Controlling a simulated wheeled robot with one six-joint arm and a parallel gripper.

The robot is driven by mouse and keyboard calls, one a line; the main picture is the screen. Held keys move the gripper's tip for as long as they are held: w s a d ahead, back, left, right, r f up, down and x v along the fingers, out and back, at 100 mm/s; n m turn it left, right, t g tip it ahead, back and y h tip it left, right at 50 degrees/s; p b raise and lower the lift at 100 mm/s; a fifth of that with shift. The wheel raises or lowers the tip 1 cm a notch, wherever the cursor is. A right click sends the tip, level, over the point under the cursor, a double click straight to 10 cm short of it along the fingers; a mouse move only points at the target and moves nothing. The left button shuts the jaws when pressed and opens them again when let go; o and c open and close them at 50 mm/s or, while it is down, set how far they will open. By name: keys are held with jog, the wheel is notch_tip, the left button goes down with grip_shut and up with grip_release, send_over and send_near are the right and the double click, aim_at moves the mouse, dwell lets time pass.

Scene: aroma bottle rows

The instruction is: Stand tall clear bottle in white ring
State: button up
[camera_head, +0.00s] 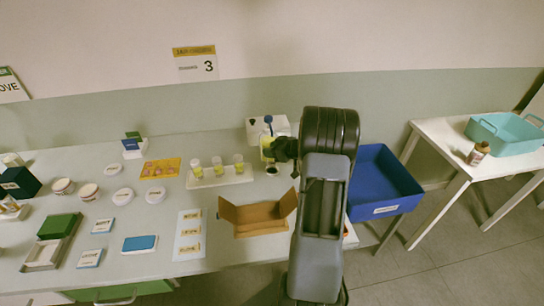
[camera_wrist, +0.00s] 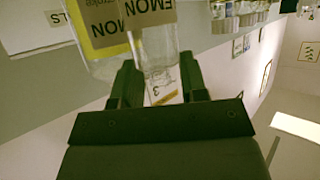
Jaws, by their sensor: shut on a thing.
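My gripper (camera_head: 277,150) is at the back of the table, beside a bottle with yellow in it (camera_head: 266,143). In the wrist view my gripper (camera_wrist: 158,82) has its two fingers on either side of a clear glass bottle (camera_wrist: 154,48) and is shut on it. A small pale ring with a dark middle (camera_head: 272,171) lies on the table just below the gripper. My gripper hides part of the bottle.
A white tray (camera_head: 231,180) with 3 small yellow-filled cups stands left of the gripper. An open cardboard box (camera_head: 258,217) lies in front. A white box (camera_head: 280,124) stands behind. A blue bin (camera_head: 385,178) is at the right. Dishes and cards cover the left side.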

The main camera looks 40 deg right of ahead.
jog(key=shift+s+f, duration=0.1)
jog(key=shift+f, duration=1.5)
jog(key=o, duration=0.9)
jog(key=shift+f, duration=0.1)
jog(key=v, duration=1.1)
jog(key=w+a+r+m+h, duration=0.35)
jog(key=a+r+h, duration=0.5)
jog(key=r, duration=0.35)
jog(key=s+a+g+y, duration=0.1)
jog(key=s+a+g, duration=0.1)
jog(key=s+a, duration=0.3)
jog(key=s+a+f+g+y, duration=0.1)
jog(key=s+a+g+y, duration=0.1)
jog(key=s+a, duration=0.4)
jog(key=s+a+f+g+y, duration=0.1)
jog(key=s+a+g, duration=0.3)
jog(key=a, duration=0.5)
jog(key=shift+s+a, duration=0.2)
jog(key=shift+s, duration=0.7)
